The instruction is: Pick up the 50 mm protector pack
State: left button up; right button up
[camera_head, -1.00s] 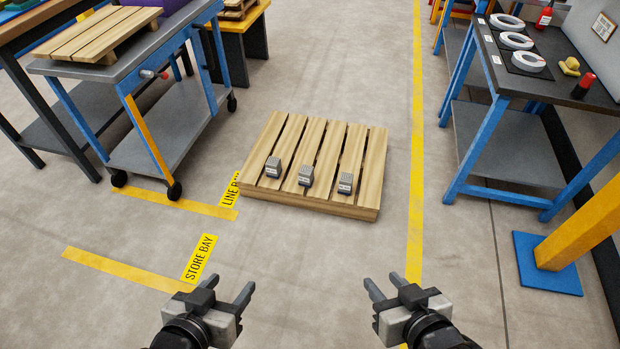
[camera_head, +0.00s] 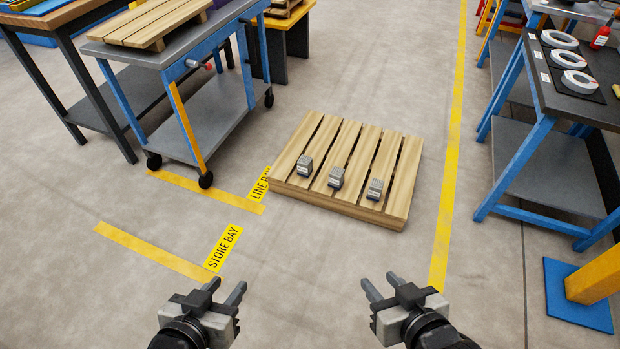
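Three small grey blocks with pale labels stand in a row on a wooden pallet (camera_head: 390,215) on the floor: a left block (camera_head: 304,166), a middle block (camera_head: 336,177) and a right block (camera_head: 375,189). Their labels are too small to read, so I cannot tell which, if any, is the 50 mm protector pack. My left gripper (camera_head: 226,290) is open and empty, low in the view, short of the pallet. My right gripper (camera_head: 376,283) is also open and empty, with clear floor between it and the pallet.
A blue-legged bench (camera_head: 595,110) at right carries several white rings (camera_head: 580,83). A grey trolley (camera_head: 190,62) with a slatted wooden pallet on top stands at upper left. Yellow floor lines and a "STORE BAY" label (camera_head: 223,248) mark the floor. The floor before the pallet is clear.

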aim_at(336, 177)
jog(key=u, duration=1.9)
jog(key=i, duration=2.15)
jog(key=z, duration=2.85)
jog(key=i, duration=1.45)
